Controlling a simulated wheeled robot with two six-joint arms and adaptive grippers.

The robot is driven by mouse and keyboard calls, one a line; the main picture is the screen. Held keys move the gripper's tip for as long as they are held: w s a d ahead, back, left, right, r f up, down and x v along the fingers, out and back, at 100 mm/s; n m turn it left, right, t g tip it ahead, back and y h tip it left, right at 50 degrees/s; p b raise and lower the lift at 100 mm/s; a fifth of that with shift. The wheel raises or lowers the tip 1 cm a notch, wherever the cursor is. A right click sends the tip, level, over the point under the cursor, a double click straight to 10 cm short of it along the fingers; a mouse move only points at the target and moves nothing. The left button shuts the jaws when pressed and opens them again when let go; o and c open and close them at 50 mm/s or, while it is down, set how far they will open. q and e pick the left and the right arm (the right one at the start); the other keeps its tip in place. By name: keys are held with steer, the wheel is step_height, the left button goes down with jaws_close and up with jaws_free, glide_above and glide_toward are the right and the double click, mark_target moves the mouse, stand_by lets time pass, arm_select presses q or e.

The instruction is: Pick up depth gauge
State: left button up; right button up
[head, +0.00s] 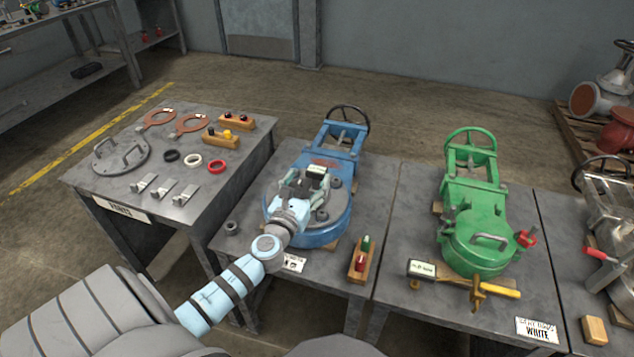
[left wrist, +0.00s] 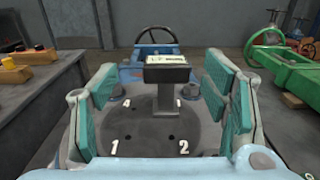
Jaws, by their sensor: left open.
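The depth gauge, which I take to be the T-shaped tool with a dark, white-labelled head, stands upright on the blue valve. Its head shows in the head view (head: 317,170) and the whole tool in the left wrist view (left wrist: 167,75). My left gripper (head: 302,188) is over the blue valve (head: 322,232), close to the gauge. In the left wrist view its teal-padded fingers (left wrist: 166,100) are spread wide, with the gauge between and a little beyond them. Nothing is held. The plate under the gauge carries the marks 1 and 2. My right gripper is not in view.
A green valve (head: 476,235) stands on the table to the right, with a dark labelled block (head: 421,269) and a yellow-handled tool (head: 490,289). A wooden block with red and green pieces (head: 361,262) lies near the blue valve. The left table (head: 122,200) holds rings and brackets.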

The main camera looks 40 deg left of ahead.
mark_target(315, 173)
arm_select(q)
steer(key=x, duration=0.2)
steer(key=b+x, duration=0.1)
steer(key=x, duration=0.3)
steer(key=shift+d+f, duration=0.3)
steer(key=shift+d, duration=0.05)
steer(key=shift+c, duration=0.2)
steer(key=c, duration=1)
steer(key=shift+r, duration=0.1)
jaws_close()
